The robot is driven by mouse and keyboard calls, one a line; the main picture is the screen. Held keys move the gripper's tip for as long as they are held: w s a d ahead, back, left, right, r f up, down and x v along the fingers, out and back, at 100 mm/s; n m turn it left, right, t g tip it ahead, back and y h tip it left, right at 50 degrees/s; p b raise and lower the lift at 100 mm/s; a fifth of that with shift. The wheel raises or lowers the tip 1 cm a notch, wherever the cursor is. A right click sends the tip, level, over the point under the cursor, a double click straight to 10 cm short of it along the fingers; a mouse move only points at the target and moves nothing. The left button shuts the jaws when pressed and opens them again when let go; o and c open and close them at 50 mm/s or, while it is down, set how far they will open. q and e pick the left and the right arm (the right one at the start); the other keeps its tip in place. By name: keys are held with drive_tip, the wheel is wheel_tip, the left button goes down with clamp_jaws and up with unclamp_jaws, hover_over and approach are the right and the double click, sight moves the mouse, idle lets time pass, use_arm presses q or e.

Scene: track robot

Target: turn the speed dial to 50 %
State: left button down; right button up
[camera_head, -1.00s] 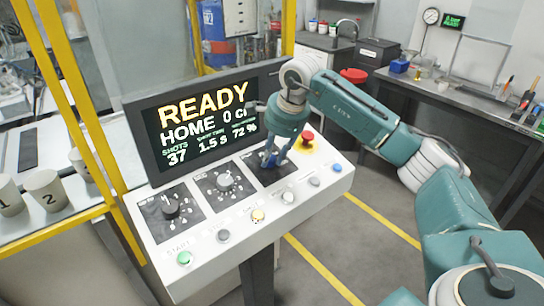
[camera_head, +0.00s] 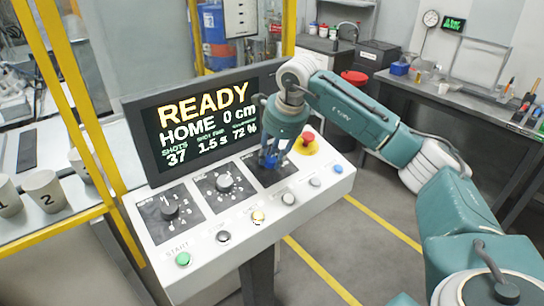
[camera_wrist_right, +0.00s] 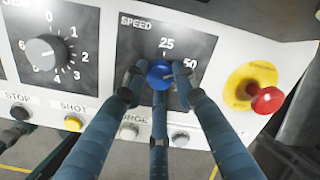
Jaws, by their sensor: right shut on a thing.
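The speed dial (camera_wrist_right: 161,73) is a blue knob on a dark plate marked SPEED, with 25 above it and 50 to its upper right in the right wrist view. My right gripper (camera_wrist_right: 160,88) is shut on this knob, its fingers around it. In the head view the right gripper (camera_head: 271,157) reaches down onto the rightmost dial plate (camera_head: 285,178) of the white console and hides most of the knob. The knob's pointer is hidden or too small to read. My left gripper is not in view.
A red emergency button (camera_head: 308,139) on a yellow base stands close to the right gripper. The screen (camera_head: 205,125) behind reads READY, HOME 0 cm, 72 %.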

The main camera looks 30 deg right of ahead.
idle(0.3)
drive_tip(key=o, duration=1.2)
drive_tip(key=shift+d, duration=0.1)
drive_tip(key=shift+c, duration=0.2)
drive_tip(key=v, duration=1.2)
drive_tip(key=shift+s, duration=0.1)
